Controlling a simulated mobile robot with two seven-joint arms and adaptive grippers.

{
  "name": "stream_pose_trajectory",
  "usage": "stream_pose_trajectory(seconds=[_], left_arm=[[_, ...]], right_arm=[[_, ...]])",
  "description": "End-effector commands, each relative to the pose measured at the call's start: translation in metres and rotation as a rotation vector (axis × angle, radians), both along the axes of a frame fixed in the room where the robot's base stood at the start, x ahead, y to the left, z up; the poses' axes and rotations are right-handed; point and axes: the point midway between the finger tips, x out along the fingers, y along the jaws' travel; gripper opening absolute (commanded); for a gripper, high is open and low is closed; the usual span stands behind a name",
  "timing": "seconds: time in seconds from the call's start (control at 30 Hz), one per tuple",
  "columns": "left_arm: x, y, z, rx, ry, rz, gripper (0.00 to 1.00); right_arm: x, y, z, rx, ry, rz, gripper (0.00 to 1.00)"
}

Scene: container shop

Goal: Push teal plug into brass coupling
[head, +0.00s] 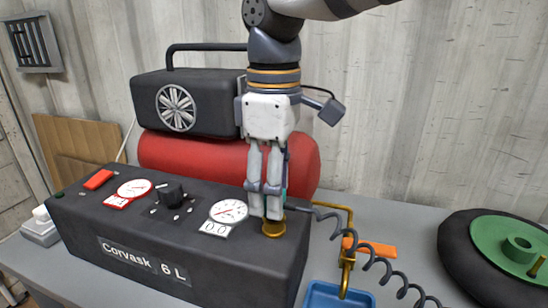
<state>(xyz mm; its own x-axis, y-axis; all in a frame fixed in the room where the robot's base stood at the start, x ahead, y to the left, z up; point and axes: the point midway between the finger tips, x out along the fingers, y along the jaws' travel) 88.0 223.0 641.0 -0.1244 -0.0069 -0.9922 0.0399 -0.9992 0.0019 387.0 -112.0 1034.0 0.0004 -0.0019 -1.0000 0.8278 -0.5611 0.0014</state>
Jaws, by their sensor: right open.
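The brass coupling (273,230) is a short gold ring on the top right of the black compressor box. My right gripper (265,214) points straight down over it, its fingertips just at the coupling's top. Its fingers are close together but open. A thin teal sliver (285,178) shows behind the right finger; it may be part of the teal plug, which is mostly hidden. A dark coiled hose (375,255) runs right from just behind the fingertips. Whether the plug sits in the coupling cannot be seen. My left gripper is not in view.
The black box (130,250) carries two gauges (228,211), a knob (172,192) and a red switch (98,179). A red tank (190,150) lies behind. To the right are a brass hook (348,245), an orange item (372,248), a blue tray (338,296) and a wheel (500,250).

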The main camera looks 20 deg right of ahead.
Motion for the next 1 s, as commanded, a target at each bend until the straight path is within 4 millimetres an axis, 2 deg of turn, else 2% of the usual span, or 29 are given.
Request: stream_pose_trajectory(seconds=[0.2,0.4,0.6,1.0], left_arm=[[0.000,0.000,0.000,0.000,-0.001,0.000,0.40],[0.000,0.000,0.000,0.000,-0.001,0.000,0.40],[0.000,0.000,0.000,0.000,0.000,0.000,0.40],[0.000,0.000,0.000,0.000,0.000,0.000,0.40]], right_arm=[[0.000,0.001,0.054,0.001,-0.007,0.001,0.51],[0.000,0.001,0.090,0.002,-0.005,0.001,0.51],[-0.001,0.001,0.104,0.001,-0.002,0.001,0.51],[-0.001,0.000,0.105,0.001,-0.002,0.002,0.51]])
